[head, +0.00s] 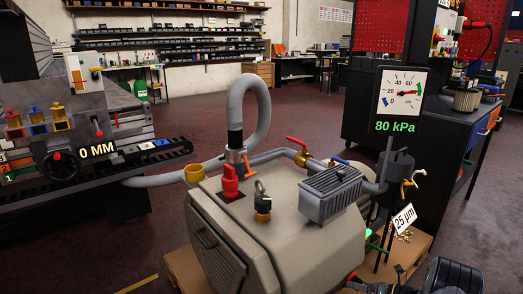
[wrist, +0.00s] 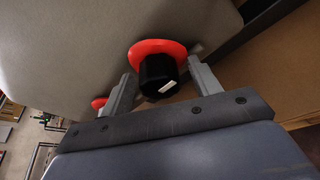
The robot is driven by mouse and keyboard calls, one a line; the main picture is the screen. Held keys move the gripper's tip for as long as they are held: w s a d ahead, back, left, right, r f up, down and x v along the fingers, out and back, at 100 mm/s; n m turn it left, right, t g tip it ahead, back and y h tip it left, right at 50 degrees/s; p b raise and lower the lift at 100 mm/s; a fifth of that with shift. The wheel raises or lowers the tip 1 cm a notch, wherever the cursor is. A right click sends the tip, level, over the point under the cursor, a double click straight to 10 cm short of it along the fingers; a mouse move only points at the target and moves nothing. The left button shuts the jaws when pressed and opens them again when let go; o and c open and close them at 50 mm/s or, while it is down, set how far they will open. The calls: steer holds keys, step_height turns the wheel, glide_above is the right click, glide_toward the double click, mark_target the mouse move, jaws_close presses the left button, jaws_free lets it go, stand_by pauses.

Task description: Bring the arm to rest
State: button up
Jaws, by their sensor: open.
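My gripper (wrist: 163,66) is open in the wrist view, with one finger on each side of a black knob (wrist: 158,76). The knob has a white mark and a red collar (wrist: 152,51) behind it, on the beige housing (wrist: 65,45). I cannot tell whether either finger touches the knob. In the head view, part of my arm (head: 455,278) shows at the bottom right, close to the lower right side of the beige pump housing (head: 255,235). The fingertips are hard to make out there.
A gauge (head: 401,93) reads 80 kPa above a dark filter canister (head: 396,165). A grey hose (head: 250,100) loops up from the pump. A machine bed (head: 85,165) reading 0 MM stands left, a dark cabinet (head: 450,150) right. Open floor (head: 330,140) lies behind the pump.

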steer(key=shift+n+t+h+p, duration=0.35)
steer(key=shift+n+h, duration=0.35)
steer(key=shift+n, duration=0.6)
